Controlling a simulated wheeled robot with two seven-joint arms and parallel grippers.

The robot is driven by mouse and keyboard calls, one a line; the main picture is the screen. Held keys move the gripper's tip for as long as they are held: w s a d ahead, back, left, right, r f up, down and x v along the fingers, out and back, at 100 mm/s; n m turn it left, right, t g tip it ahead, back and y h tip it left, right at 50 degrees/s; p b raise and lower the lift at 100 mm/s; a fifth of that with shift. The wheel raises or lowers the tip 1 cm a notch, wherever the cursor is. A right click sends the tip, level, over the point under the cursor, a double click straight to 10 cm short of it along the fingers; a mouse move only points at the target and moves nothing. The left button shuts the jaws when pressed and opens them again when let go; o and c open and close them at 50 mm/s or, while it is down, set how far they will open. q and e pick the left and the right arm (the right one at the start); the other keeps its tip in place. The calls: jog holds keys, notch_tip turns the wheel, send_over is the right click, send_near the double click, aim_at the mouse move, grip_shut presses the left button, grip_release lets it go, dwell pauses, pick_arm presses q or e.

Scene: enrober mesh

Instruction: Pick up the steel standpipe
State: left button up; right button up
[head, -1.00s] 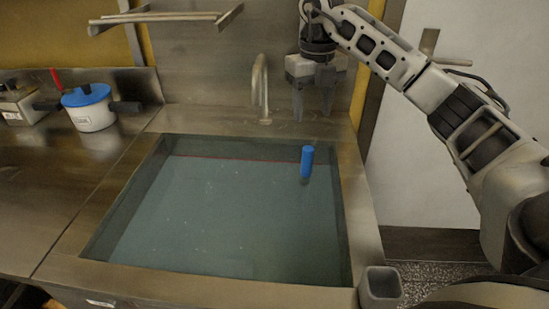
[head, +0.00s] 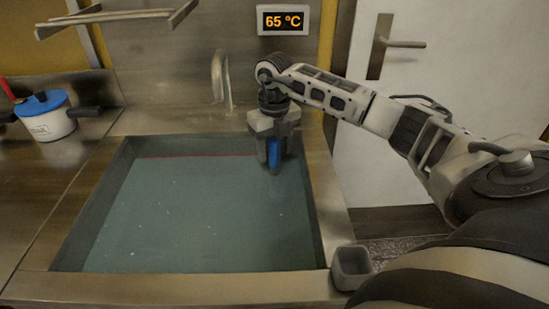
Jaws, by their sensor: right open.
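A blue upright cylinder (head: 274,151), which looks like the grip on top of the standpipe, stands at the back right of the filled sink (head: 130,172). No steel part of the pipe shows clearly. My right gripper (head: 274,166) points down over the blue cylinder, with its fingers on either side. The jaws are open, and I cannot tell whether a finger touches it. My left gripper is out of view.
A faucet (head: 220,76) rises behind the sink, left of my right gripper. A small grey cup (head: 351,267) is at the front right corner. A blue-lidded pot (head: 46,117) stands on the left counter. A wall display (head: 283,20) reads 65 °C.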

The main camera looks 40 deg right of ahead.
jog(key=shift+f, duration=0.95)
jog(key=shift+c, duration=0.2)
grip_shut()
jog(key=shift+r, duration=0.15)
